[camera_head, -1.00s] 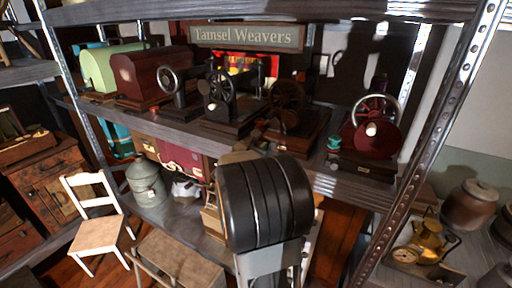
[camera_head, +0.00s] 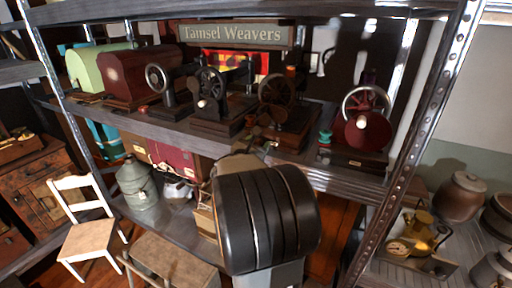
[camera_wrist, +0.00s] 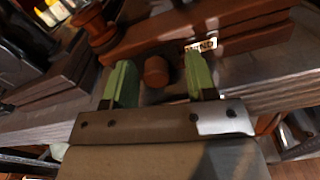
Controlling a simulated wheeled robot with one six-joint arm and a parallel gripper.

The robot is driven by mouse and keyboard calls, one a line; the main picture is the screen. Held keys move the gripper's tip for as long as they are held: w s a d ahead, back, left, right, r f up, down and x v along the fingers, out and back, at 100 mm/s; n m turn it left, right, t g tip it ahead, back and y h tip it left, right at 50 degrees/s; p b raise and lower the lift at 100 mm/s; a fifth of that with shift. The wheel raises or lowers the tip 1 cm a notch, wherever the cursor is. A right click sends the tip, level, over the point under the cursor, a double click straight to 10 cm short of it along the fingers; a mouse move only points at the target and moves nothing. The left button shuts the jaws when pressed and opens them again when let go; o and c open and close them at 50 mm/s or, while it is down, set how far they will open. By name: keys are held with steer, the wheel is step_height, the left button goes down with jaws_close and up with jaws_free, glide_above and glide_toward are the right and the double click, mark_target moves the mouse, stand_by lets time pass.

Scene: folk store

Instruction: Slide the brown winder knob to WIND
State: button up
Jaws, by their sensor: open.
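The brown winder knob (camera_wrist: 156,71) is a small round knob in the wrist view, in front of a reddish-brown wooden base (camera_wrist: 225,38). A pale label reading WIND (camera_wrist: 201,45) is on that base, to the right of the knob. My gripper (camera_wrist: 158,64) is open, with one green finger on each side of the knob and a gap on both sides. In the head view, my dark arm hides the fingers and the knob. A dark sewing machine with a brown wheel (camera_head: 277,90) stands just beyond the arm there.
Other sewing machines (camera_head: 209,90) stand left on the same shelf, and one with a red disc (camera_head: 367,131) stands right. A metal shelf post (camera_head: 412,150) rises right of my arm. The shelf edge (camera_head: 345,182) runs close by.

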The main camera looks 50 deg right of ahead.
steer(key=b+v, duration=0.1)
steer(key=v, duration=1.2)
steer(key=shift+a+b, duration=0.4)
